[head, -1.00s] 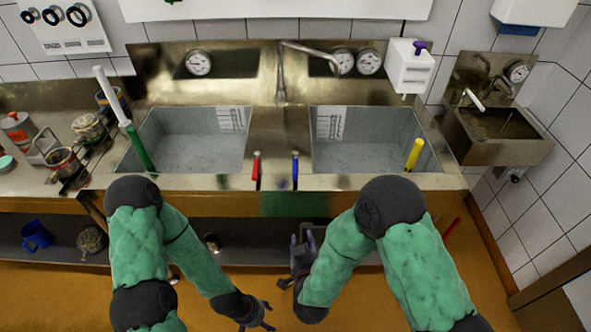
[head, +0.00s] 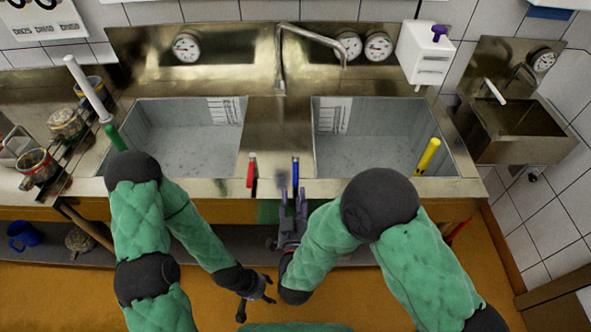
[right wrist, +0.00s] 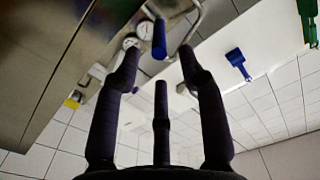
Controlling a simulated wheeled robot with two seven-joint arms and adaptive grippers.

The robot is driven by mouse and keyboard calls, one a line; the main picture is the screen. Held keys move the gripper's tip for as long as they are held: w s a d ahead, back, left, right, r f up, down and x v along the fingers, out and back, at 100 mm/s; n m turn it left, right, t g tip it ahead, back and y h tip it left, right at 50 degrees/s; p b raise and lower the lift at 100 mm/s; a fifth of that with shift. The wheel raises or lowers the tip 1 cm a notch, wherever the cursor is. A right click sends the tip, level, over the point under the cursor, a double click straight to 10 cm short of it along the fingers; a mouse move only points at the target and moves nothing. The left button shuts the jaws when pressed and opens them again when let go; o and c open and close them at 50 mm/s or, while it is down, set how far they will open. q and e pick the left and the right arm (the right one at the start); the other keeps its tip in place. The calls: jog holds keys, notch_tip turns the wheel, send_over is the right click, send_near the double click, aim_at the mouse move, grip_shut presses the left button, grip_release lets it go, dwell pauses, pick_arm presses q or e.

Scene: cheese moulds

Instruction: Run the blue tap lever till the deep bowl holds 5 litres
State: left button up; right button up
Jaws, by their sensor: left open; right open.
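The blue tap lever (head: 295,172) stands on the sink's front edge, right of the red lever (head: 251,170). My right gripper (head: 292,199) is open just below it, fingers pointing up. In the right wrist view the blue lever (right wrist: 159,38) shows between and beyond the open fingertips; I see no contact. My left gripper (head: 266,290) is open and low, away from the sink. The left bowl (head: 190,150) and right bowl (head: 365,155) both have marked scales; I cannot tell which is deeper. The spout (head: 315,38) points toward the right bowl, with no water visible.
A green-and-white stick (head: 108,128) leans at the left bowl, and a yellow stick (head: 428,155) at the right bowl. Jars (head: 66,124) stand on the left counter. A small basin (head: 515,130) is at right. A blue mug (head: 24,235) sits on the lower shelf.

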aim_at(296, 162)
jog(key=w+b, duration=0.1)
jog(key=w, duration=0.8)
jog(key=shift+w+f+b, duration=0.1)
jog(key=shift+b, duration=0.2)
grip_shut()
